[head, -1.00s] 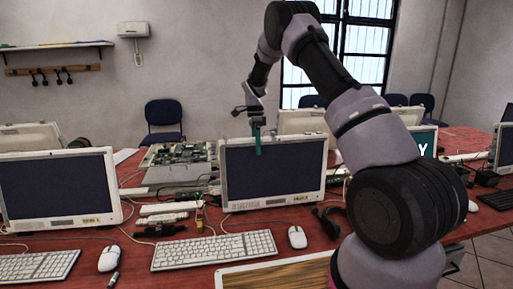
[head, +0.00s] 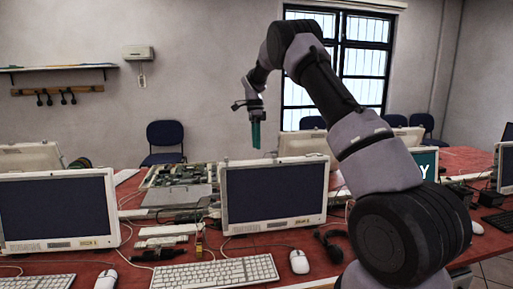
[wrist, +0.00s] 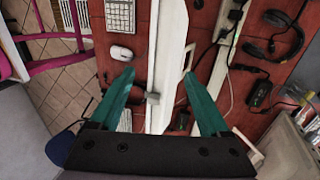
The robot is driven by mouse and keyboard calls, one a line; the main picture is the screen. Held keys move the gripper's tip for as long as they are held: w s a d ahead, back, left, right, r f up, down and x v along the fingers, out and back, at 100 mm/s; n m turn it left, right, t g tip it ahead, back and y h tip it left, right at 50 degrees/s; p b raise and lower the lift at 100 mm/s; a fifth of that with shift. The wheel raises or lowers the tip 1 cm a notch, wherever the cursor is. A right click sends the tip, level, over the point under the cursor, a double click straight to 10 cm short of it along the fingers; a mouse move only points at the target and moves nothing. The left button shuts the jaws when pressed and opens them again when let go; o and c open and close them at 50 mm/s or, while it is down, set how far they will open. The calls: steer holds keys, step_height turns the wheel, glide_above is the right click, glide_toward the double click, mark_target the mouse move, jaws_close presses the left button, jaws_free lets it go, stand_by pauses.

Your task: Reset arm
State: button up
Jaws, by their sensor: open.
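My gripper (head: 256,134) hangs above the middle monitor (head: 273,195) in the head view, with its teal fingers pointing down. In the wrist view my gripper (wrist: 157,82) shows two teal fingers spread apart with nothing between them. Below and between the fingers is the white top edge of a monitor (wrist: 167,60), seen from above and clear of the fingertips. My arm rises at the right of the head view and bends over to the left at the top.
A red table (head: 100,283) carries monitors, keyboards (head: 215,273), a mouse (head: 299,261), cables and an open circuit-board unit (head: 180,176). A black headset (wrist: 285,35) lies on it in the wrist view. Blue chairs (head: 165,140) stand behind. Air above the monitors is clear.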

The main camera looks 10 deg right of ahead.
steer(key=s+d+r+n+t+y, duration=0.1)
steer(key=s+d+r+n+t, duration=0.2)
steer(key=s+r, duration=0.65)
steer(key=s+d+r+n+t+y, duration=0.15)
steer(key=s+r+n, duration=0.25)
steer(key=s+r, duration=0.55)
steer(key=s+d+f+n+t, duration=0.1)
steer(key=s+n+t, duration=0.4)
steer(key=s, duration=1.6)
steer(key=shift+d+f+n, duration=0.2)
steer(key=shift+d+n, duration=0.1)
steer(key=shift+n, duration=0.6)
steer(key=shift+s+h, duration=0.1)
steer(key=shift+h, duration=0.15)
